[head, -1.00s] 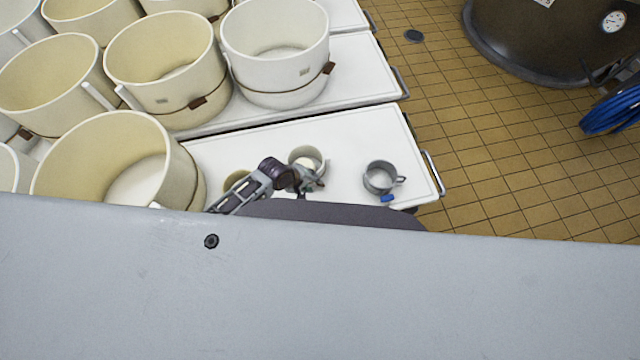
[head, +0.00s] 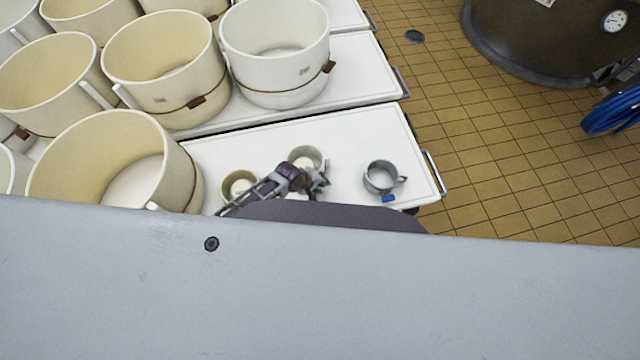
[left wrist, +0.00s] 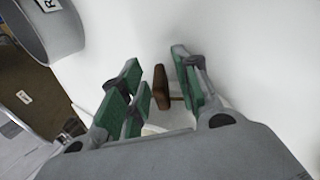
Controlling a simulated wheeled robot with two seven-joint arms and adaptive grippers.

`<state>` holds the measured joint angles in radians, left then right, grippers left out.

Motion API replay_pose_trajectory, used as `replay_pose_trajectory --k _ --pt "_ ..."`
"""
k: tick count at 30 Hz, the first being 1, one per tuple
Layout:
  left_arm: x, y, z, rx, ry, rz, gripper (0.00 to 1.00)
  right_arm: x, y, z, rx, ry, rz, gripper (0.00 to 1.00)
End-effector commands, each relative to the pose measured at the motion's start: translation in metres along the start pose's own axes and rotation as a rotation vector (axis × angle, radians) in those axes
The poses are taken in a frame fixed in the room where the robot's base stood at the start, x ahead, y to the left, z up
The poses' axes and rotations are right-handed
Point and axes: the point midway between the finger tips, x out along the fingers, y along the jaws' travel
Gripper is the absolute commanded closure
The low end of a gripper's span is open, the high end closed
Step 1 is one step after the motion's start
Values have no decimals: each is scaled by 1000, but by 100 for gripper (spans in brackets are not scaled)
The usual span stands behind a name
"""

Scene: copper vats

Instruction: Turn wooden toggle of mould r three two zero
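My left gripper (head: 320,182) is at the near side of a small cream mould (head: 306,156) on the white table and partly covers it. In the left wrist view, the gripper (left wrist: 163,92) is open, with green pads on its fingers. A brown wooden toggle (left wrist: 161,88) stands between the pads, with a narrow gap visible on both sides. The mould behind the toggle is mostly hidden by my fingers, and I cannot read its number. My right gripper is not in view.
A second small cream mould (head: 240,186) stands left of the gripper, close to my arm. A grey metal cup (head: 382,178) with a blue tag stands to the right. Large cream moulds (head: 115,165) crowd the left. The white table (head: 345,135) is bare behind the small moulds.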

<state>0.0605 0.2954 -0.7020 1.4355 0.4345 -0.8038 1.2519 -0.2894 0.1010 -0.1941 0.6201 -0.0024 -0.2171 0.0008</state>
Motion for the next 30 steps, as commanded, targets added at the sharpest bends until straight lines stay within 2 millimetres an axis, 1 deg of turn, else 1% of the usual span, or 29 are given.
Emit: replay_pose_trajectory --k 9,10,15,17,18,30 --pt "1 0 0 0 0 0 68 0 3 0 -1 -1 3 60" --pt "1 0 0 0 0 0 69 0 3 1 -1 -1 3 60" --pt "1 0 0 0 0 -1 91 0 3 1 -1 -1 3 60" --pt "1 0 0 0 0 -1 99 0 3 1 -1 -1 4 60" --pt "1 0 0 0 0 -1 100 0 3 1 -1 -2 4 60" --pt "2 -1 0 -1 -3 17 100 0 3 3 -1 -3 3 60"
